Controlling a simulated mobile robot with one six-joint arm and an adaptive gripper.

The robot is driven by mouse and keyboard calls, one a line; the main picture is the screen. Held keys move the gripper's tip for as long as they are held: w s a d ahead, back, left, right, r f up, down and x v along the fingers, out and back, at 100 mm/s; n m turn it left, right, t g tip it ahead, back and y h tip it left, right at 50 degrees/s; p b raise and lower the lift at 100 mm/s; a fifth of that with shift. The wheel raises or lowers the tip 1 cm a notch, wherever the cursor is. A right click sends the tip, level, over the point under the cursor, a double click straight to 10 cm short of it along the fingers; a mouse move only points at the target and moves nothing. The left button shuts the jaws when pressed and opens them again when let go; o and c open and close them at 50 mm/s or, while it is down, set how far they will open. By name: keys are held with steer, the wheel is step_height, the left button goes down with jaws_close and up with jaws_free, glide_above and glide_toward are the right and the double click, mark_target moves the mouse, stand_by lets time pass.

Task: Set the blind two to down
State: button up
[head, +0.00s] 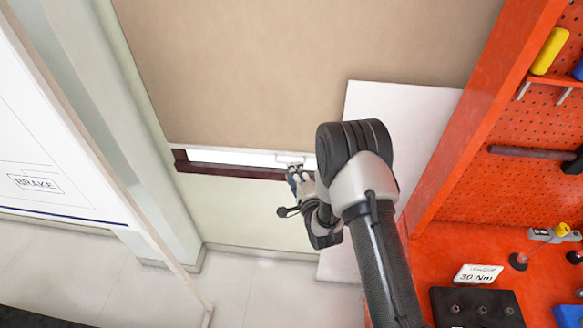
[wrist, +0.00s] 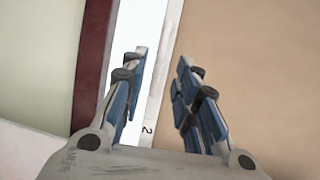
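The blind (head: 310,60) is a beige sheet that hangs over most of the window, with a pale bottom bar. A narrow bright strip of window (head: 232,158) shows between that bar and the dark red sill (head: 215,168). In the wrist view, the pale bottom bar (wrist: 156,95) carries a "2" and runs between my fingers, with the beige sheet (wrist: 255,60) to the right. My gripper (wrist: 165,88) is open, its blue fingers apart on either side of the bar. In the head view my gripper (head: 297,174) is at the bar's right part; whether it touches is unclear.
A white panel (head: 400,105) stands behind my arm. An orange pegboard bench (head: 470,240) with tools is at the right. A white board marked BRAKE (head: 60,150) stands at the left. Floor (head: 255,285) is clear below the window.

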steer(key=x, duration=0.4)
steer(key=shift+w+a+b, duration=0.1)
steer(key=shift+w+b, duration=0.2)
steer(key=shift+f, duration=0.1)
jaws_close()
stand_by(0.5)
